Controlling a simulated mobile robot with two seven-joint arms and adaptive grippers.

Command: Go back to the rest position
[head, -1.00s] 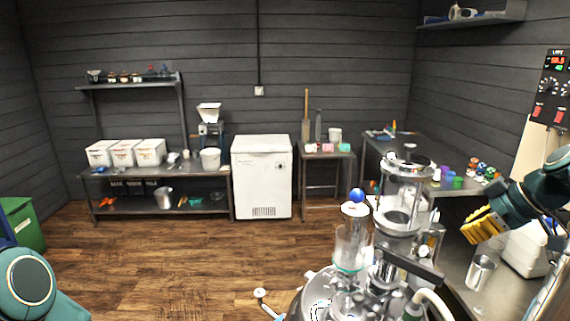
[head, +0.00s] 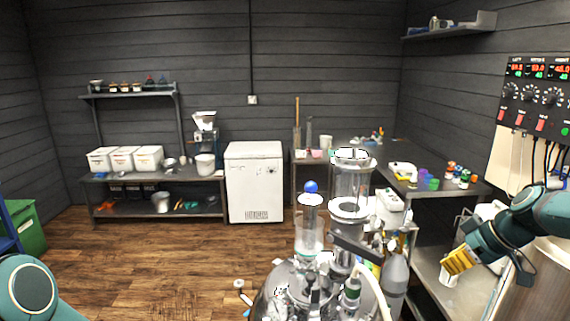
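My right gripper (head: 456,263) has yellow fingers and hangs at the right, above the lower shelf of the steel bench. A white cup or beaker stands behind and below its fingers; I cannot tell whether the fingers are open or shut. My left arm shows only as a teal and dark joint at the lower left corner. The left gripper itself is out of the picture.
A steel vessel with glass columns (head: 352,188) and a blue ball (head: 311,187) stands close in front. A control panel (head: 537,97) hangs at the right. A white chest freezer (head: 254,182) and a shelf bench (head: 205,208) line the back wall. The wooden floor (head: 150,260) at left is clear.

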